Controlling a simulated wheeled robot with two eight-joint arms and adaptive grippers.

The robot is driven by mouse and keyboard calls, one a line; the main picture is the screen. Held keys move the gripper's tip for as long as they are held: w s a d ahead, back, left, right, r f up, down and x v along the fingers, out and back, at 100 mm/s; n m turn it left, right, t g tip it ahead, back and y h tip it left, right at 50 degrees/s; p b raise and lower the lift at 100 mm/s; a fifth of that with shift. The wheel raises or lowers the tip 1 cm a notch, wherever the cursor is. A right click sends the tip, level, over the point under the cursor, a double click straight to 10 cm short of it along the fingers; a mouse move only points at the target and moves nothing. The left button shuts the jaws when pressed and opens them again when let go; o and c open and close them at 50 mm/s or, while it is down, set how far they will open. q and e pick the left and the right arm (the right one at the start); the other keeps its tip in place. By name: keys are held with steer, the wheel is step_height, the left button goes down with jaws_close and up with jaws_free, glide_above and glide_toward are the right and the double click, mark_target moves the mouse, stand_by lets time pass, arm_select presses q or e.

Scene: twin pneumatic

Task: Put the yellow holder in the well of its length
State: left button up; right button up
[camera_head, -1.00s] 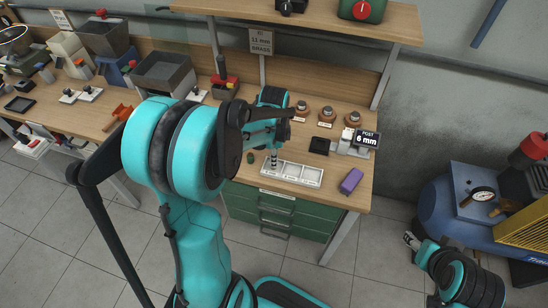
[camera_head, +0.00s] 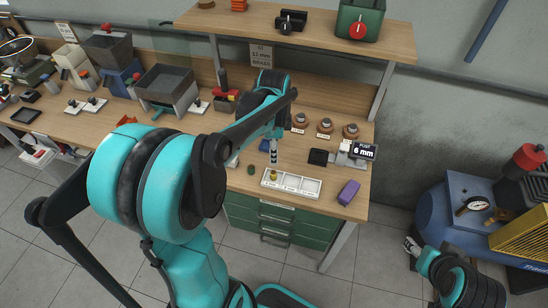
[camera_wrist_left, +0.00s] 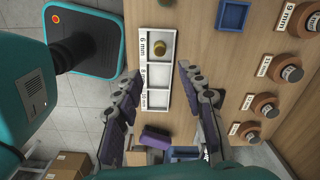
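The yellow holder (camera_head: 274,176) is a small brass-yellow cylinder. It sits in the leftmost well of the white three-well tray (camera_head: 303,193). In the left wrist view the holder (camera_wrist_left: 160,48) shows within the well beside the 6 mm label, and the tray's other two wells look empty. My left gripper (camera_head: 274,152) is above and behind the holder, apart from it. In the left wrist view my left gripper (camera_wrist_left: 158,72) has its fingers spread with nothing between them. My right gripper (camera_head: 410,244) is low at the right, off the bench, too small to read.
A display (camera_head: 364,151) reads 6 mm, beside a grey device. A purple block (camera_head: 348,192) lies right of the tray. A dark square tray (camera_head: 318,157) and several brown round stands (camera_head: 325,126) are behind. A shelf (camera_head: 370,38) overhangs the bench's back.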

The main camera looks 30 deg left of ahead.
arm_select(q)
steer(key=s+d+r+n+t, duration=0.4)
steer(key=s+d+n+t, duration=0.3)
steer(key=s+d+n, duration=0.3)
steer(key=shift+s+d+r+n, duration=0.25)
steer(key=shift+s+r+n, duration=0.25)
steer(key=shift+n, duration=0.6)
steer(key=shift+f, duration=0.2)
step_height(320, 180, down, 3)
steer(key=shift+r+b, duration=0.2)
steer(key=shift+b, duration=1)
